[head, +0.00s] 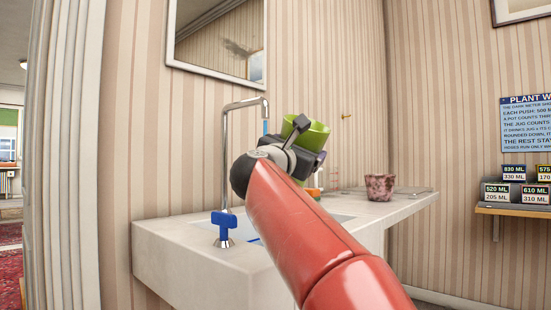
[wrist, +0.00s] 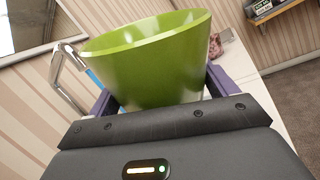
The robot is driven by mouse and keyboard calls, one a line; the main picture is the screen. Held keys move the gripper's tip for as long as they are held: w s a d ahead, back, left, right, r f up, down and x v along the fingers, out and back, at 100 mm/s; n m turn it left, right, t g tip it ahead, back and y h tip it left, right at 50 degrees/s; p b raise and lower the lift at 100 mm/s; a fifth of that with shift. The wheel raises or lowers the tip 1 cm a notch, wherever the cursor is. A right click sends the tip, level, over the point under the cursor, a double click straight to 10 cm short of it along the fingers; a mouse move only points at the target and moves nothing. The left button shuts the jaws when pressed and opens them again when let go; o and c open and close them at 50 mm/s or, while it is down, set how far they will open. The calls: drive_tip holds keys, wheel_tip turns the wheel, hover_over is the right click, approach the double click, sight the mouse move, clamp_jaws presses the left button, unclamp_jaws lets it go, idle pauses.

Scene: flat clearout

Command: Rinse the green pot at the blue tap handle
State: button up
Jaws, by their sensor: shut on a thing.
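The green pot (head: 312,134) is held up over the white counter, near the tap spout. My gripper (head: 303,155) is shut on it. In the wrist view the green pot (wrist: 150,65) sits tilted between the purple fingers of my gripper (wrist: 163,92), and its inside looks empty where it shows. The blue tap handle (head: 224,226) stands at the counter's front left. The chrome tap (head: 226,150) arches above the basin. A blue streak, like water, shows below the spout (head: 265,104), and appears beside the pot rather than in it. My arm hides much of the basin.
The white counter (head: 180,255) holds the basin (head: 340,217). A speckled reddish pot (head: 380,187) stands on the counter to the right. A mirror (head: 215,75) hangs above. A shelf (head: 515,211) with labelled dark blocks is on the right wall, below a sign (head: 527,123).

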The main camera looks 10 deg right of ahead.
sight(315, 140)
drive_tip(key=shift+r, duration=0.1)
drive_tip(key=shift+s+d+r+p, duration=0.3)
drive_tip(key=shift+s+d+r, duration=0.05)
drive_tip(key=shift+s+r, duration=0.35)
drive_tip(key=shift+s+d+r+p, duration=0.3)
drive_tip(key=shift+s+r, duration=0.25)
drive_tip(key=shift+s, duration=0.2)
drive_tip(key=shift+s+d+r+p, duration=0.25)
drive_tip(key=shift+s+d+r, duration=0.1)
drive_tip(key=shift+s+r, duration=0.35)
drive_tip(key=shift+s, duration=0.2)
